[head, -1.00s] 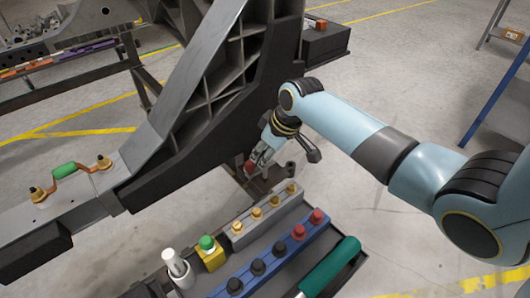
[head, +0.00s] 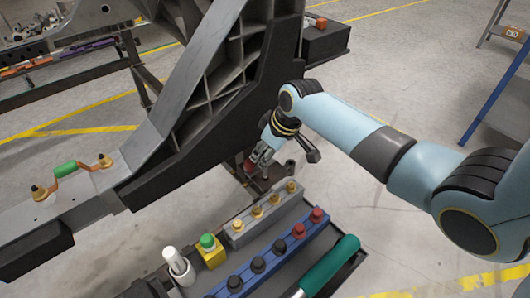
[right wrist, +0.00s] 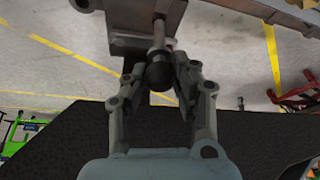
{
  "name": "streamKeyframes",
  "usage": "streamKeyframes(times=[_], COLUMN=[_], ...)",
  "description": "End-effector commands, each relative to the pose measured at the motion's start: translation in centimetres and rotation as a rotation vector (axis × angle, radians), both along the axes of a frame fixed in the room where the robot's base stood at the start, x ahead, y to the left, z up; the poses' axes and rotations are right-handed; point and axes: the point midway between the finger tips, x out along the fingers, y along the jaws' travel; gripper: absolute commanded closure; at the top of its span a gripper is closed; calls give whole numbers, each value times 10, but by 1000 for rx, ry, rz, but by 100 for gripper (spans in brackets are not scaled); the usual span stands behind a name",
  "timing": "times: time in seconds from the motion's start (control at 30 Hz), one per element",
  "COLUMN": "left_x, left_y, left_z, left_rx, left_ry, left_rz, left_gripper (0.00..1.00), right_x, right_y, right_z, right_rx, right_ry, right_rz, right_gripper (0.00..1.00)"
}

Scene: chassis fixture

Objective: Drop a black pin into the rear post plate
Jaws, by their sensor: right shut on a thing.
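My right gripper (head: 256,162) is beside the lower end of the dark chassis post. In the right wrist view its fingers (right wrist: 160,85) are shut on a black pin (right wrist: 158,72). The pin's round dark head sits between the fingers, and its grey shaft points away from the gripper. A brownish plate (right wrist: 130,45) lies beside and beyond the shaft; I cannot tell whether the tip touches or enters it. In the head view the arm and gripper hide the pin. More black pins (head: 258,265) stand in the blue rack (head: 268,272). My left gripper is not clearly visible.
The tray in front holds a grey rack (head: 263,222) of brass pins, red pins (head: 316,216), a yellow block (head: 212,257) with a green knob, a white peg (head: 176,262) and a green-handled tool (head: 330,264). The chassis beam (head: 150,160) runs left.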

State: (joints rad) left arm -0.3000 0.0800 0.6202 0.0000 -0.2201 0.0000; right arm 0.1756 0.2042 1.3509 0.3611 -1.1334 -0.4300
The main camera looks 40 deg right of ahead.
Motion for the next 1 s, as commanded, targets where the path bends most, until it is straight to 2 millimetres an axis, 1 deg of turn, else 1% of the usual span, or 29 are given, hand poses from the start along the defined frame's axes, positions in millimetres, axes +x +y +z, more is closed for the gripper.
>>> streamKeyframes(times=[0.83, 1.0], left_x=[-3, -3], left_y=[0, 0], left_z=[-13, -14], left_rx=[0, 0], left_ry=[5, 6], left_rz=[0, 0], left_gripper=[52, 52], right_x=[0, 0], right_y=[0, 0], right_z=[-26, -29], right_rx=[0, -1], right_ry=[-1, -1], right_rz=[1, 1], right_gripper=[100, 100])
